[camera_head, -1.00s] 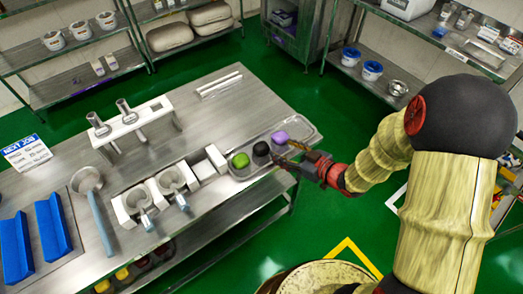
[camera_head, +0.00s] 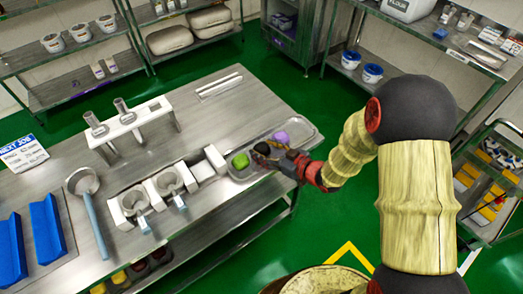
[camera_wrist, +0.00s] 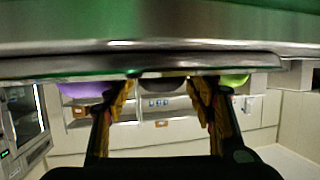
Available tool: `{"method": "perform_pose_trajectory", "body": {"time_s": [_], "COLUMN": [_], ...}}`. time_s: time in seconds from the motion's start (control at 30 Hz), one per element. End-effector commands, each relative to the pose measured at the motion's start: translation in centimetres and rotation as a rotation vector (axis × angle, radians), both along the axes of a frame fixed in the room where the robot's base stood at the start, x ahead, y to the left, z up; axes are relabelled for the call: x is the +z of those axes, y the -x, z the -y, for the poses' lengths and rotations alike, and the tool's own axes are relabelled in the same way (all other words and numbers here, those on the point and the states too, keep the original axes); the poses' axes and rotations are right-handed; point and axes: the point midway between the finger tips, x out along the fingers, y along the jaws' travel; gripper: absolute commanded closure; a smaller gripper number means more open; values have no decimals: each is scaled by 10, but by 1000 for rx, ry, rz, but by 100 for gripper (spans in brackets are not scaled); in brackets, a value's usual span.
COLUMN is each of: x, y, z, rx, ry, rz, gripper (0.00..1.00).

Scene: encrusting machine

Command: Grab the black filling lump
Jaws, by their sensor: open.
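The black filling lump (camera_head: 261,148) sits in the metal tray (camera_head: 313,130) on the steel table, between a green lump (camera_head: 240,161) and a purple lump (camera_head: 281,137). My gripper (camera_head: 267,152) is low at the tray and partly hides the black lump in the head view. In the wrist view, which looks upside down, my gripper (camera_wrist: 165,85) has its fingers spread, with the dark lump (camera_wrist: 163,84) between the tips. The purple lump (camera_wrist: 85,90) is left and the green lump (camera_wrist: 234,80) right. I cannot tell whether either finger touches the black lump.
White blocks (camera_head: 215,158) stand left of the tray. Metal funnels in white holders (camera_head: 170,180), a ladle (camera_head: 88,195) and a white rack (camera_head: 140,122) are farther left. Two white sticks (camera_head: 219,85) lie at the back.

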Motion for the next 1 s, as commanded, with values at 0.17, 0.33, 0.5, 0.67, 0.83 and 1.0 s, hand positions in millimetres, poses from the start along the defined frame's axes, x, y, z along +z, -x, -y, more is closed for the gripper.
{"method": "perform_pose_trajectory", "body": {"time_s": [0.17, 0.33, 0.5, 0.67, 0.83, 1.0], "x": [0, 0, 0, 0, 0, 1], "y": [0, 0, 0, 0, 0, 0], "z": [0, 0, 0, 0, 0, 1], "rx": [0, 0, 0, 0, 0, 0], "ry": [0, 0, 1, 1, 0, 0], "rz": [0, 0, -1, -1, 0, 0], "gripper": [48, 58, 67, 76, 81, 81]}}
